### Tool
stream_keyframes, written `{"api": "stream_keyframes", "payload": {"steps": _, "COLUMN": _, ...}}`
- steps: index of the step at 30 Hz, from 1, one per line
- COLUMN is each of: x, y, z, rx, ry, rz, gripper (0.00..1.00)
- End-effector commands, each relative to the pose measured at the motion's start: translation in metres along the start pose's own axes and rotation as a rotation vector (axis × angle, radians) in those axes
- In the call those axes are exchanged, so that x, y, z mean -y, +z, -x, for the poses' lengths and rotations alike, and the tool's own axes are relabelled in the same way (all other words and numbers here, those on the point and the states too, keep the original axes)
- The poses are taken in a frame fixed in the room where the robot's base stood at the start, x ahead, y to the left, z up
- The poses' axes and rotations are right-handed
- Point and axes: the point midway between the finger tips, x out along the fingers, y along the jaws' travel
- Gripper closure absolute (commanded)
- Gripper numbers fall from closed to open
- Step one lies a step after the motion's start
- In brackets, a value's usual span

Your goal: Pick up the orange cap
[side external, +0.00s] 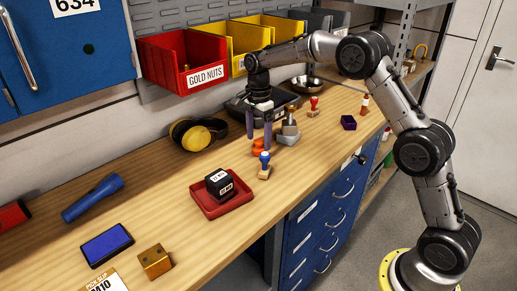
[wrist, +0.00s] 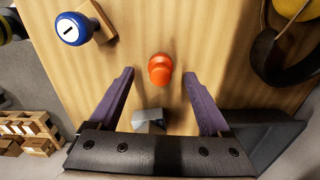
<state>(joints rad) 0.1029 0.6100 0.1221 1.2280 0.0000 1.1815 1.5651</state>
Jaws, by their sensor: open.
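The orange cap (wrist: 160,68) stands on the wooden bench; in the wrist view it shows from above as a rounded orange piece near the middle. It also shows small in the side view (side external: 258,146), partly hidden by a finger. My gripper (side external: 259,140) points down over it with its two purple fingers apart. In the wrist view the fingertips lie to the left and right of the cap, with clear gaps on both sides. Nothing is held. The exact height of the fingertips over the bench is hard to tell.
A grey metal piece (side external: 288,132) is close on the right. Yellow-black earmuffs (side external: 198,134) lie to the left. A red tray (side external: 221,206) holds a black cube. A dark scale-like tray (side external: 240,104) stands behind.

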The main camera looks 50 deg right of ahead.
Motion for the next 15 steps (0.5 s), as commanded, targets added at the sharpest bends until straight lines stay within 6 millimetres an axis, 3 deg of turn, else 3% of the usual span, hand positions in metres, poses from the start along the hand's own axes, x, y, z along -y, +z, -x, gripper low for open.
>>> {"api": "stream_keyframes", "payload": {"steps": 6, "x": 0.0, "y": 0.0, "z": -0.027, "rx": 0.0, "ry": 0.001, "rz": 0.0, "gripper": 0.19}}
{"api": "stream_keyframes", "payload": {"steps": 15, "x": 0.001, "y": 0.0, "z": -0.03, "rx": 0.0, "ry": -0.001, "rz": 0.0, "gripper": 0.2}}
